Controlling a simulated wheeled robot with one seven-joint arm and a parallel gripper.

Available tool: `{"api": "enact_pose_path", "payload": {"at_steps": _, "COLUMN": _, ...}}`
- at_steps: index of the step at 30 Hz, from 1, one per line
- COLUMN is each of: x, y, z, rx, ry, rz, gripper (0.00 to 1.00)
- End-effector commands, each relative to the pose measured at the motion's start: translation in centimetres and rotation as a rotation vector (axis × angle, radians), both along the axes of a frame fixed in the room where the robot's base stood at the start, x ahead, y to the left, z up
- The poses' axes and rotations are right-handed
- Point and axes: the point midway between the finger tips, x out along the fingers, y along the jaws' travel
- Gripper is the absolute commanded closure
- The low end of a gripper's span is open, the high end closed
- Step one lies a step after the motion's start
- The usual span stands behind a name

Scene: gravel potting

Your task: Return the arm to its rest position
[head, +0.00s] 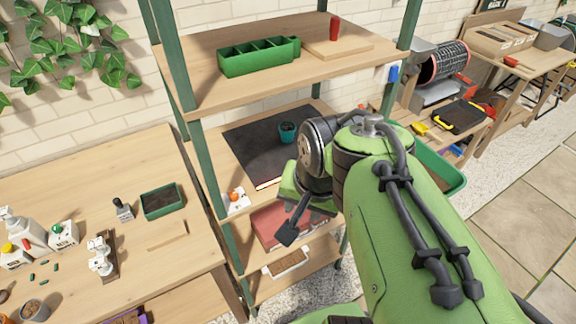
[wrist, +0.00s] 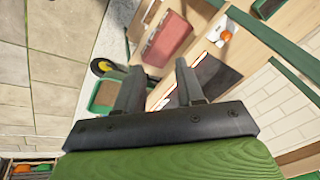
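My arm reaches in from the lower right in the head view and bends in front of the shelf unit (head: 213,192). My gripper shows in the wrist view (wrist: 159,68) with its two dark fingers apart and nothing between them. In the head view a dark part of the arm's end points down and left in front of the lower shelves; most of my gripper is hidden there. A small teal pot (head: 287,133) stands on a dark mat (head: 247,140) on the middle shelf, apart from my arm.
A green divided tray (head: 245,64) and a red cup (head: 335,28) on a board are on the top shelf. A red box (head: 280,226) is below. The left table (head: 185,285) holds bottles and a soil tray (head: 162,201). Paved floor (head: 535,210) at right is clear.

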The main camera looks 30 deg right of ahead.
Motion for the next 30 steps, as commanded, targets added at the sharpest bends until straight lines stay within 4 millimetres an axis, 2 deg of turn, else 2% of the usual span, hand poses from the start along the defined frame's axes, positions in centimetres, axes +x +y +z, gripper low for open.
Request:
{"api": "enact_pose_path", "payload": {"at_steps": 10, "x": -0.3, "y": 0.4, "z": 0.1, "rx": -0.013, "ry": -0.007, "rz": 0.032, "gripper": 0.62}}
{"api": "enact_pose_path", "payload": {"at_steps": 15, "x": -3.2, "y": 2.7, "z": 0.8, "rx": -0.145, "ry": -0.079, "rz": 0.345, "gripper": 0.62}}
{"api": "enact_pose_path", "payload": {"at_steps": 18, "x": -5.3, "y": 3.5, "z": 0.9, "rx": -0.221, "ry": -0.131, "rz": 0.547, "gripper": 0.62}}
{"api": "enact_pose_path", "payload": {"at_steps": 21, "x": -6.4, "y": 3.7, "z": 0.8, "rx": -0.266, "ry": -0.164, "rz": 0.679, "gripper": 0.62}}
{"api": "enact_pose_path", "payload": {"at_steps": 30, "x": -6.8, "y": 3.7, "z": 0.7, "rx": -0.28, "ry": -0.173, "rz": 0.722, "gripper": 0.62}}
